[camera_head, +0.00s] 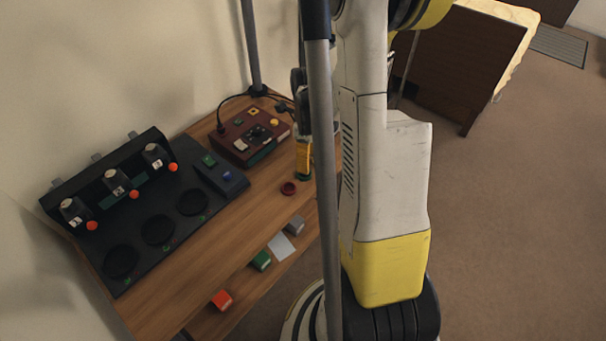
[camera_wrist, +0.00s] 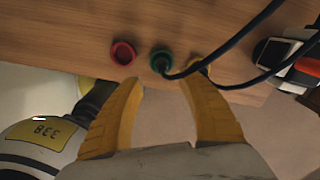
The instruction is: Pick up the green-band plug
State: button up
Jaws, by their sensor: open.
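The green-band plug (camera_wrist: 161,60) shows in the wrist view as a green ring with a dark centre, on the wooden table near its edge. A black cable leads from it to the upper right. My gripper (camera_wrist: 158,80) is open, its two yellow fingers apart, with the green ring just beyond the tips and between their lines. No contact is visible. In the head view, my gripper (camera_head: 303,158) points down at the table, and a bit of green (camera_head: 302,177) shows under the visible finger.
A red ring (camera_wrist: 123,53) lies left of the green one; it also shows in the head view (camera_head: 289,188). A yellow piece with a second cable (camera_wrist: 201,66) is close by the right finger. A maroon box (camera_head: 240,148) and a black panel (camera_head: 140,240) stand on the table.

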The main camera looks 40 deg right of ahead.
jog(key=f+b, duration=0.2)
jog(key=f, duration=0.1)
jog(key=f+b, duration=0.1)
jog(key=f, duration=0.1)
jog(key=shift+w+d+f, duration=0.1)
jog(key=shift+w+f, duration=0.1)
jog(key=shift+w, duration=0.2)
jog(key=shift+r, duration=0.1)
grip_shut()
